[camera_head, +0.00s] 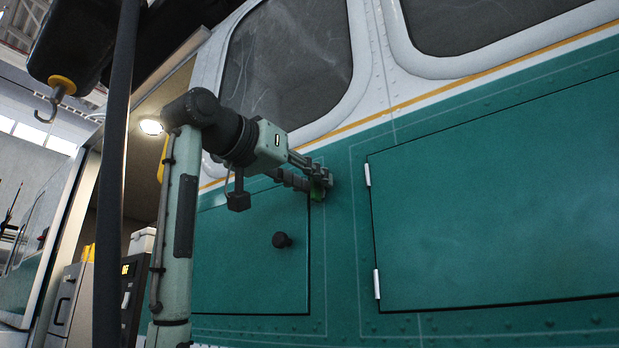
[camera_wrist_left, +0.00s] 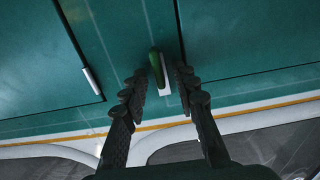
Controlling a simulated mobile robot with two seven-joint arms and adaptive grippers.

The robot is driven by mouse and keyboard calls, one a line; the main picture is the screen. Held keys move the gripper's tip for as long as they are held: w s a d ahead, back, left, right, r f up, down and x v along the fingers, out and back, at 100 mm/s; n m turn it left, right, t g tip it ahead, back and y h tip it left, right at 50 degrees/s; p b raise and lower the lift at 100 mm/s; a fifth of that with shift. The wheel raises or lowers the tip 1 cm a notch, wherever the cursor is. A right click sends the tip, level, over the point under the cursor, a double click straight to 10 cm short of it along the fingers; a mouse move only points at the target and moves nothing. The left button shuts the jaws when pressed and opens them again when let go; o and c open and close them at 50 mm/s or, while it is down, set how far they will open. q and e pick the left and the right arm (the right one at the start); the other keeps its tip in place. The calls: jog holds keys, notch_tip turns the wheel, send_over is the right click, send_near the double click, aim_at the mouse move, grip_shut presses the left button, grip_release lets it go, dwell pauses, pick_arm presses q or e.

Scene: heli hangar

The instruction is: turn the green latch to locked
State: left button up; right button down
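The green latch (camera_wrist_left: 156,66) is a small dark green handle on the teal panel, beside the edge of a closed hatch. A white strip (camera_wrist_left: 166,78) lies next to it. My left gripper (camera_wrist_left: 160,80) is open, with one finger on each side of the latch and strip. Gaps show between the fingers and the latch, so it is not gripped. In the head view my left gripper (camera_head: 322,176) is close to the panel and covers most of the latch; a bit of green latch (camera_head: 318,191) shows beneath it. My right gripper is not in view.
A black hoist with a hook (camera_head: 50,104) hangs at the upper left. Windows (camera_head: 290,55) lie above.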

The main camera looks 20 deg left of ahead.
pick_arm(q)
jog(key=shift+c, duration=0.2)
grip_shut()
jog(key=shift+n, duration=0.3)
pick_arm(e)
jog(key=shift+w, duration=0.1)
pick_arm(q)
jog(key=shift+n, duration=0.3)
jog(key=shift+w+a+f+n+b, duration=0.15)
jog(key=shift+n+b, duration=0.6)
jog(key=shift+n, duration=2.1)
jog(key=shift+a+f+n+b, duration=0.25)
jog(key=shift+n+b, duration=0.5)
jog(key=shift+n, duration=2.05)
jog(key=shift+w+a+f+n+b, duration=0.15)
jog(key=shift+n+b, duration=0.6)
jog(key=shift+n, duration=2.1)
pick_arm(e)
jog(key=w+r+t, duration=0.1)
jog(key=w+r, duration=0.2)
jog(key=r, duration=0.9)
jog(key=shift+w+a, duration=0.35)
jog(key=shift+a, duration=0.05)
pick_arm(q)
jog(key=shift+s, duration=0.1)
